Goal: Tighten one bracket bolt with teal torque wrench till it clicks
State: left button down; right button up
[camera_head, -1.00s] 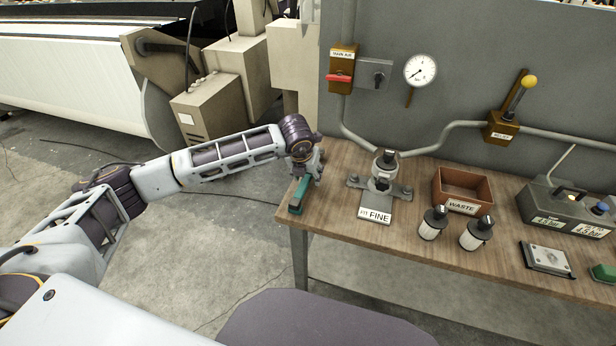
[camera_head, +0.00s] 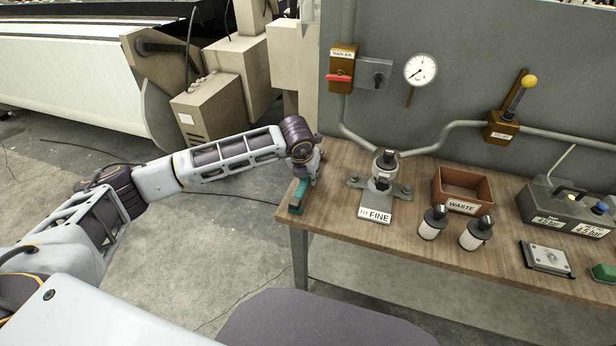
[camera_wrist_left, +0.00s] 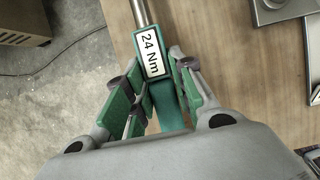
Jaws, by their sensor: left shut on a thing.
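My left gripper (camera_wrist_left: 158,95) is shut on the teal torque wrench (camera_wrist_left: 170,110), which bears a white "24 Nm" label and a metal shaft beyond it. In the head view, the wrench (camera_head: 297,199) is at the bench's left end, under my left gripper (camera_head: 306,178). I cannot tell whether it touches the bench top. The bracket (camera_head: 382,180) stands to the right of the gripper, apart from it, with a bolt (camera_head: 354,180) on its left lug and another bolt (camera_head: 405,191) on its right lug. My right gripper is out of view.
A "FINE" plate (camera_head: 376,216) lies before the bracket. Two filter cartridges (camera_head: 432,223) and a brown waste box (camera_head: 463,190) are to the right. A grey unit (camera_head: 565,212) stands farther right. The wall holds a red-handled valve (camera_head: 340,77) and a gauge (camera_head: 420,70).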

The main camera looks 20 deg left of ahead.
pick_arm(q)
jog(key=shift+r, duration=0.1)
jog(key=shift+r, duration=0.1)
notch_tip(320, 180, up, 10)
dwell(0.8)
jog(key=c, duration=1.7)
grip_release()
jog(key=shift+c, duration=0.2)
grip_shut()
jog(key=shift+f, duration=0.2)
